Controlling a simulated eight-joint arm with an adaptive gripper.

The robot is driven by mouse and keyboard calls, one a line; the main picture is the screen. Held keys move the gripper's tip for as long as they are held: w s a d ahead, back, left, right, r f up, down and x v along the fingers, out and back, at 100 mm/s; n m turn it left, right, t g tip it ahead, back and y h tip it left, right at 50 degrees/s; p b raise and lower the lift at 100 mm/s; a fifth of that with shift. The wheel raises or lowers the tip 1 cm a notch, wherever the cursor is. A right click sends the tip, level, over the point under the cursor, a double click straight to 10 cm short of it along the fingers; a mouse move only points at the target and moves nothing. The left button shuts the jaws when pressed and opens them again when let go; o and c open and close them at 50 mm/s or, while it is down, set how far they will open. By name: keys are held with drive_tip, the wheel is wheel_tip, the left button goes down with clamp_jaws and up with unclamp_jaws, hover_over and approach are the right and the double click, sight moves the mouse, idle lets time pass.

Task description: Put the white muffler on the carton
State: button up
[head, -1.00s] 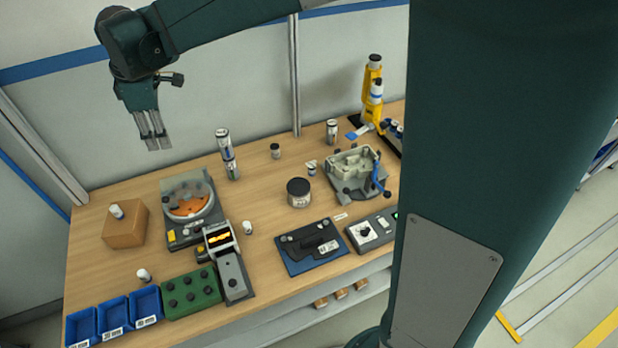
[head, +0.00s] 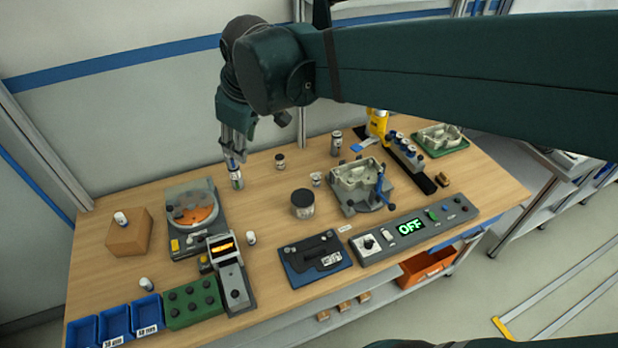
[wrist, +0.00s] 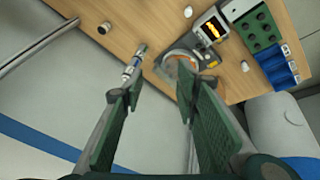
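The carton (head: 128,240) is a brown box at the left of the table, with a small white cylinder (head: 120,219) lying on top. Two more small white cylinders stand on the table: one (head: 146,284) behind the blue bins, one (head: 251,238) right of the small lit display. I cannot tell which is the white muffler. My gripper (head: 234,155) is at the upper part of a tall silver cylinder stack (head: 237,181). In the wrist view my gripper (wrist: 160,85) is open, with the stack (wrist: 133,66) near the left finger. The carton is hidden there.
A turntable device (head: 180,245) stands right of the carton. Blue bins (head: 117,317) and a green block (head: 193,306) line the front edge. A dark round jar (head: 303,204), a clamp fixture (head: 358,186) and a control panel (head: 412,229) are farther right.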

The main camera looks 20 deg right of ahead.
drive_tip(key=s+d+f+m+t, duration=0.1)
drive_tip(key=s+d+f+m, duration=0.1)
drive_tip(key=s+d, duration=0.2)
drive_tip(key=s+d+f+m, duration=0.2)
drive_tip(key=s+d+m, duration=0.1)
drive_tip(key=s, duration=0.4)
drive_tip(key=s+d+f+m+t+h, duration=0.1)
drive_tip(key=s+d+f+m, duration=0.1)
drive_tip(key=s+d, duration=0.3)
drive_tip(key=shift+s+m+t, duration=0.2)
drive_tip(key=shift+m+t, duration=0.1)
drive_tip(key=shift+m, duration=0.4)
